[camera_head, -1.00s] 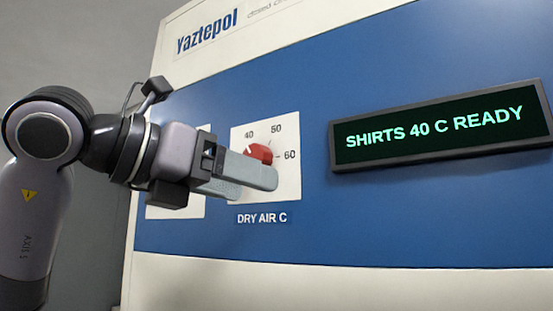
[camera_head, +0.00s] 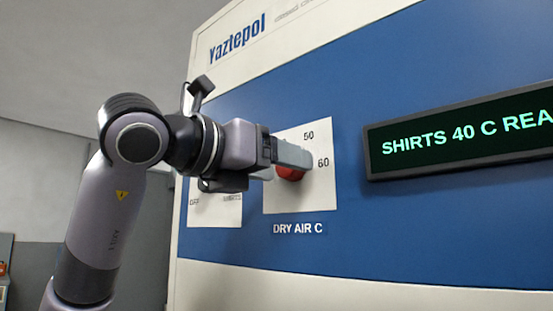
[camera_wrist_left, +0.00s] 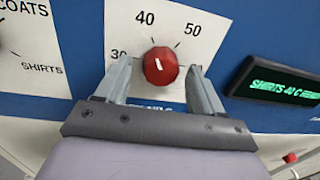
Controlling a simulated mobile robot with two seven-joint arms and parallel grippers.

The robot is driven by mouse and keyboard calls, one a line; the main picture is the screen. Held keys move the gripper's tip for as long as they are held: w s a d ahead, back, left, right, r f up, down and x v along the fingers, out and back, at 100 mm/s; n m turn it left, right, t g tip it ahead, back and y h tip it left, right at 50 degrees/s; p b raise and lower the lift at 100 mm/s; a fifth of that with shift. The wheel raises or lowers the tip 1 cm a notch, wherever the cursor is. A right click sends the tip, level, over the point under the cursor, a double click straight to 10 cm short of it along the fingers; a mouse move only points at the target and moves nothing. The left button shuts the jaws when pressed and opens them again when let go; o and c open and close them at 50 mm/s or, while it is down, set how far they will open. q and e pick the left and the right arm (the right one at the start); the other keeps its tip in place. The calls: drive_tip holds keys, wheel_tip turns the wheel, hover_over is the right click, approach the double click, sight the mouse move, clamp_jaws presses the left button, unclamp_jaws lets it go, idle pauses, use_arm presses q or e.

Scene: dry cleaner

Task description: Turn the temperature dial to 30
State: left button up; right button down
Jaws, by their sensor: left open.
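The red temperature dial (camera_head: 291,173) is on a white plate (camera_head: 322,192) labelled DRY AIR C. In the left wrist view the dial (camera_wrist_left: 160,66) shows whole, its white mark pointing up, close to the 40. The numbers 30, 40 and 50 show around it there. My left gripper (camera_head: 294,154) is open in front of the dial and covers its upper part in the head view. In the left wrist view its fingers (camera_wrist_left: 160,72) stand apart, one on each side of the dial. I cannot tell whether they touch it. My right gripper is not in view.
A dark display (camera_head: 465,135) to the right reads SHIRTS 40 C, its end cut off. A second plate (camera_head: 214,209) with OFF and SHIRTS is left of the dial, partly behind my arm. A small red knob (camera_wrist_left: 290,158) shows at lower right in the wrist view.

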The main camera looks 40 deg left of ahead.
use_arm(q)
drive_tip(key=c, duration=1.1)
drive_tip(key=shift+o, duration=0.2)
drive_tip(key=shift+d+f+n+b, duration=0.1)
drive_tip(key=shift+f+n+b, duration=0.05)
drive_tip(key=shift+n+b, duration=0.9)
drive_tip(key=n+b, duration=0.2)
drive_tip(key=n, duration=0.1)
drive_tip(key=shift+n+t, duration=0.3)
drive_tip(key=shift+n, duration=0.05)
drive_tip(key=shift+d+n+y+b, duration=0.1)
drive_tip(key=shift+n+y+b, duration=0.2)
drive_tip(key=shift+n+b, duration=2.25)
drive_tip(key=shift+n+p, duration=0.65)
drive_tip(key=shift+n, duration=0.2)
